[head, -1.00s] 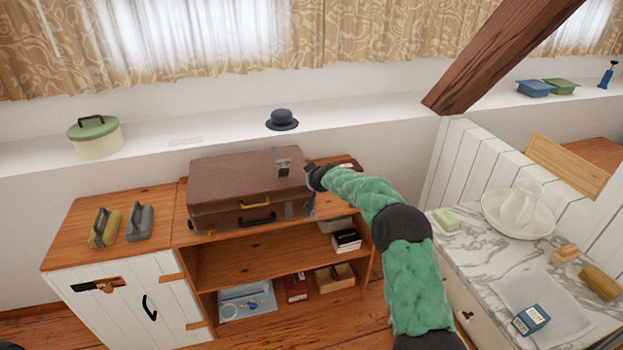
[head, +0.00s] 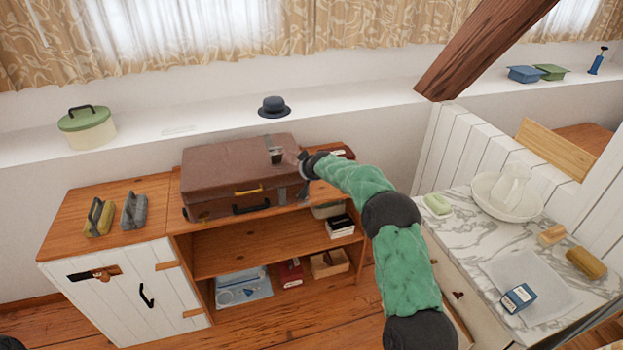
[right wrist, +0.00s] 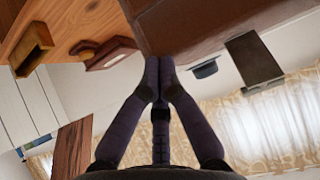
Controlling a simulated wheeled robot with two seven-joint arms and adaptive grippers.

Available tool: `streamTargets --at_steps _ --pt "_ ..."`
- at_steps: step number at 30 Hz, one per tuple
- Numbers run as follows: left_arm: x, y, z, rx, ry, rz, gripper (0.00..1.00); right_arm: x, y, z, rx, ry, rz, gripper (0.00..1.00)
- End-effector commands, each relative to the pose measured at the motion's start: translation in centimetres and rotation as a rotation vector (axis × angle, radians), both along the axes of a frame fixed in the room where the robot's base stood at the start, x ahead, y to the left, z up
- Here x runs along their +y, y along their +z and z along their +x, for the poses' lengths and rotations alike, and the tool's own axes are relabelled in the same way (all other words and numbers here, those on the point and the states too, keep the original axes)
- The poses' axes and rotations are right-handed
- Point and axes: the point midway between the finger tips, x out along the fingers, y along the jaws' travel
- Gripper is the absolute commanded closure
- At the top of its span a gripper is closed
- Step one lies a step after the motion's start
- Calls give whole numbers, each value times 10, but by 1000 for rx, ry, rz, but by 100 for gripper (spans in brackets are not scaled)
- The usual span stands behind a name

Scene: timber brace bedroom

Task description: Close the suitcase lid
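The brown suitcase (head: 228,166) lies on top of the wooden cabinet, its lid down on or very near its base. I cannot tell whether a thin gap is left. A yellow handle is on the lid's front and a black handle below it. The suitcase also shows at the top of the right wrist view (right wrist: 195,25). My right gripper (head: 304,165) is at the lid's right end, beside a metal latch strap. In the right wrist view its fingertips (right wrist: 160,62) are together with nothing between them, at the suitcase's edge; contact is unclear. My left gripper is not in view.
A black hat (head: 273,107) and a lidded pot (head: 88,128) stand on the ledge behind. A marble washstand (head: 470,245) is at the right, under a slanted timber beam (head: 480,50).

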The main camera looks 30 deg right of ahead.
Motion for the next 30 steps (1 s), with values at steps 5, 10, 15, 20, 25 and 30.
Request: streamTargets --at_steps 5,10,15,20,25,30 --pt "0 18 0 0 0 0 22 0 43 -1 -17 1 -4 100" --pt "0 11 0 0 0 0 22 3 31 -21 -17 0 -5 100" --pt "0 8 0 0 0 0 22 6 26 -39 -22 -1 -7 100" --pt "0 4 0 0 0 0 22 10 22 -55 -25 -2 -7 100" --pt "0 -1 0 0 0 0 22 14 15 -72 -25 -1 -6 100" --pt "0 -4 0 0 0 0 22 16 12 -84 -26 -1 -5 100"
